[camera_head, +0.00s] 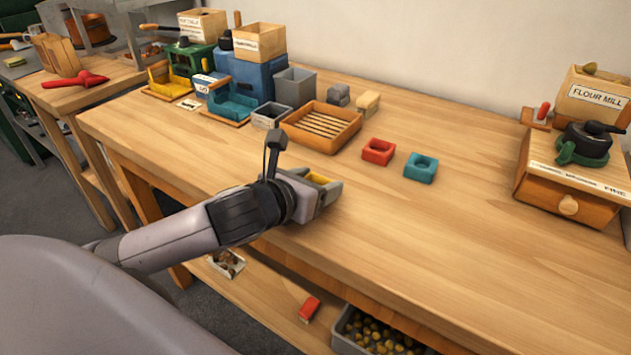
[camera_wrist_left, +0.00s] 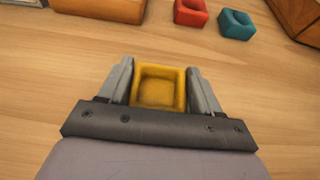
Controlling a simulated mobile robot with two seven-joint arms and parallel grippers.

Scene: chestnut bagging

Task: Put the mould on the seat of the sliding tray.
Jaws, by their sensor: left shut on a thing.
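My left gripper (camera_head: 327,188) is over the near left part of the bench, shut on a yellow square mould (camera_head: 319,179). In the left wrist view the mould (camera_wrist_left: 159,88) sits between the two fingers, its square hollow facing the camera. A yellow tray (camera_head: 163,80) stands in front of the green machine (camera_head: 190,58), and a teal tray (camera_head: 232,104) in front of the blue machine (camera_head: 262,75). Both are at the back left, apart from the gripper. I cannot tell which is the sliding tray. My right gripper is not in view.
A red mould (camera_head: 378,151) and a teal mould (camera_head: 420,167) lie mid-bench, right of a slatted wooden tray (camera_head: 322,147). A flour mill (camera_head: 594,98) and a wooden drawer box (camera_head: 570,180) are at the right. The bench front is clear.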

